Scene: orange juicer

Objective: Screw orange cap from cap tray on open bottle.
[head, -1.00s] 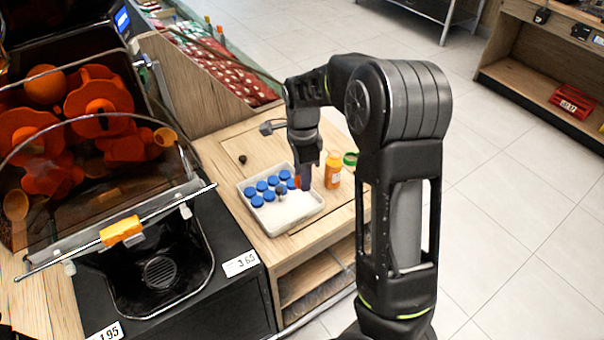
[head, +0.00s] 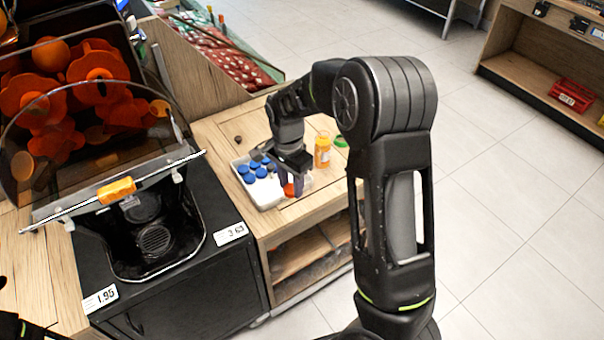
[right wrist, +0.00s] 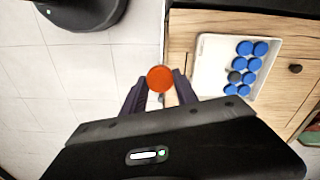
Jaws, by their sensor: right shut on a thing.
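My right gripper (head: 291,186) is shut on an orange cap (right wrist: 160,78). In the head view the cap shows as a red-orange spot at the fingertips, by the front right corner of the white cap tray (head: 268,202). In the right wrist view the fingers flank the cap, and the tray (right wrist: 210,68) lies to its right. Blue caps (head: 258,172) stand in the tray. An orange bottle (head: 323,152) stands upright on the wooden counter, behind and right of the gripper; its mouth is too small to make out. My left gripper is out of view.
A green round thing (head: 340,142) is beside the bottle. A small dark knob (head: 238,139) is on the wooden counter (head: 222,128) behind the tray. The juicer (head: 100,130) fills the left. Open tiled floor lies right of the counter.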

